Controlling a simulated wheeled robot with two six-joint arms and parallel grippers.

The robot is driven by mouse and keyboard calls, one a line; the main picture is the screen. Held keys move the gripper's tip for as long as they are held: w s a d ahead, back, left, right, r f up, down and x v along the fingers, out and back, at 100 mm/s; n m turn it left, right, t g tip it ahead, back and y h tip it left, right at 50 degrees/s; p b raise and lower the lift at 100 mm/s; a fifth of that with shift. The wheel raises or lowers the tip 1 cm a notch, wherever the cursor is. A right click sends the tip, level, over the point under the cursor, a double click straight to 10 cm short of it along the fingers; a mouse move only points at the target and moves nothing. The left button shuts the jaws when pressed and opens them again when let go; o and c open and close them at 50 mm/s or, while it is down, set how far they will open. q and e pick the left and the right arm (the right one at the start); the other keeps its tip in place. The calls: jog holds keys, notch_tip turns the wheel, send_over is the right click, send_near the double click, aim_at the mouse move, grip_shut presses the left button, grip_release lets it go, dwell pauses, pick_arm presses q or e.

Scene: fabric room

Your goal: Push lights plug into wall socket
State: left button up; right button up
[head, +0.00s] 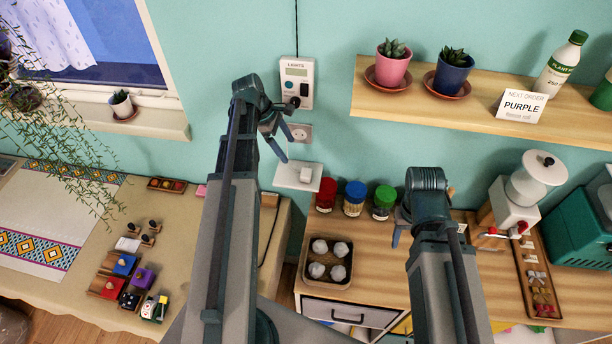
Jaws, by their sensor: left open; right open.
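The wall socket (301,132) is a small grey plate with round holes, below a white box labelled LIGHTS (297,71) on the wall. A small white block (306,174), perhaps the lights plug, sits on a little white wall shelf (287,177) beneath the socket. I cannot tell its prongs or any cord. My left gripper (287,132) is open and empty in front of the wall, its fingers spread just left of the socket and overlapping the box's lower edge in the picture. My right gripper (398,228) hangs low over the wooden counter; its fingers are mostly hidden by its arm.
Red, blue and green-lidded jars (354,199) stand below and right of the little shelf. A tray of white pieces (308,277) lies on the counter. A wooden shelf (470,105) with potted plants is at right. A window sill (150,122) is at left.

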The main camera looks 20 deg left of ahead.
pick_arm(q)
jog(key=b, duration=0.7)
send_near(306, 173)
jog(key=f, duration=0.3)
jog(key=shift+d, duration=0.25)
jog(key=shift+d+f, duration=0.15)
jog(key=shift+f, duration=0.1)
jog(key=shift+r, duration=0.1)
jog(key=b+x, duration=0.4)
jog(key=x, duration=0.1)
jog(key=shift+w+d+b, duration=0.2)
jog(key=shift+w+b, duration=0.15)
